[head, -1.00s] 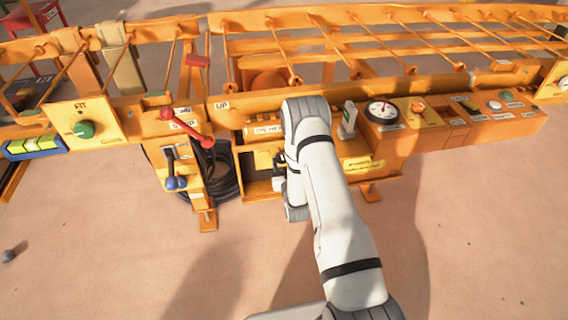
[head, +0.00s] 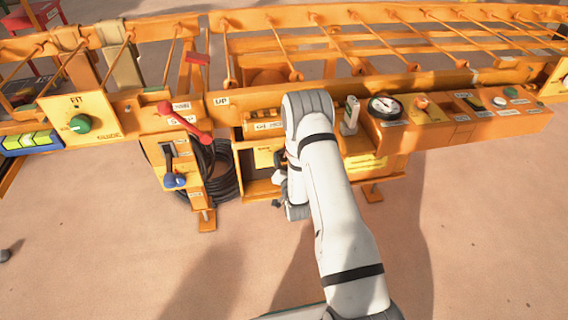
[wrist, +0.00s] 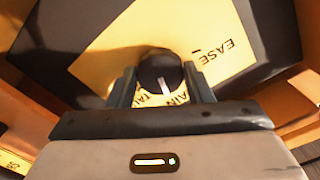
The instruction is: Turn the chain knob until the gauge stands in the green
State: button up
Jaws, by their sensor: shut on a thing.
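The chain knob (wrist: 158,68) is dark and round with a white pointer line, on a yellow plate (wrist: 120,45) marked EASE and a partly hidden word. My gripper (wrist: 160,80) is shut on it, one finger on each side. In the head view my arm hides the knob, and the gripper is mostly covered in the open orange box. The gauge (head: 385,107) is a round white dial with a dark rim on the orange panel, right of my arm. Its needle points to the upper left; a green band is too small to make out.
Left of my arm are a red-handled lever (head: 185,120), a blue-knobbed lever (head: 175,180) and a coil of black hose (head: 223,175). A green knob (head: 79,123) sits further left. An orange knob (head: 421,103) is right of the gauge. The floor in front is clear.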

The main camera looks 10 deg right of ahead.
jog(key=shift+m, duration=0.6)
jog(key=o, duration=1)
jog(key=shift+s, duration=0.1)
jog(key=s+p, duration=0.1)
jog(key=s, duration=0.6)
jog(key=shift+s, duration=0.3)
jog(key=shift+s, duration=0.1)
